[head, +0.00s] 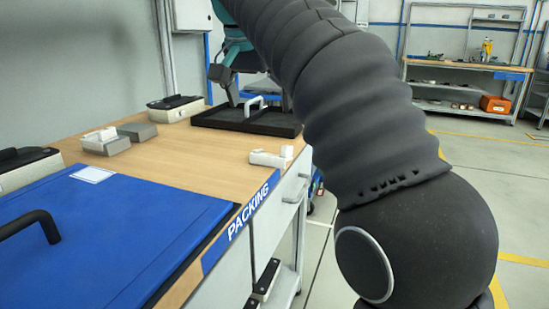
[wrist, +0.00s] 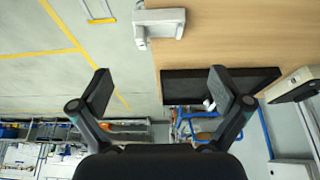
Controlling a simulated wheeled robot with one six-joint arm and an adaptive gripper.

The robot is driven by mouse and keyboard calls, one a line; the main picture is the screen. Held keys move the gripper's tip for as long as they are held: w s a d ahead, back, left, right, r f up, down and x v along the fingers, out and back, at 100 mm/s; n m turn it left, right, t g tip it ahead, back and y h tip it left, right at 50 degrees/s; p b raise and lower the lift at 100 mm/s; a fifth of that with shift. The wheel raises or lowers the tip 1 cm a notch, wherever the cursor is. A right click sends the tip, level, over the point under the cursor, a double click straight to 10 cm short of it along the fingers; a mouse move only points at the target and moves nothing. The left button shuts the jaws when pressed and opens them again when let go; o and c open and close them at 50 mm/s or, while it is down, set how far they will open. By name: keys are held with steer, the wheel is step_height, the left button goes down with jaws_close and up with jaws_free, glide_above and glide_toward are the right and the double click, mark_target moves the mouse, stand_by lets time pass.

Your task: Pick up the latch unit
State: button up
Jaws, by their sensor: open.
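A small white piece with a raised end (head: 270,158), which looks like the latch unit, lies on the wooden bench near its front edge. It also shows at the top of the wrist view (wrist: 162,24). My gripper (wrist: 160,92) is open, with nothing visible between its fingers, and is apart from the piece. In the head view one dark finger shows above the black tray, and my arm hides much of the rest. A white handle-shaped part (head: 264,99) shows at the tray; I cannot tell exactly how it sits.
The black tray (head: 203,119) lies at the bench's far end. White and grey blocks (head: 106,141) and dark-topped cases (head: 175,107) stand along the wall side. A blue lid with a black handle (head: 130,235) covers the near end. Bare wood (head: 195,155) lies between.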

mark_target(272, 155)
steer(key=b+x, duration=0.3)
steer(key=x, duration=0.9)
steer(key=shift+d+f+b, duration=0.1)
steer(key=shift+f+b, duration=0.2)
steer(key=shift+b, duration=0.05)
steer(key=c, duration=0.9)
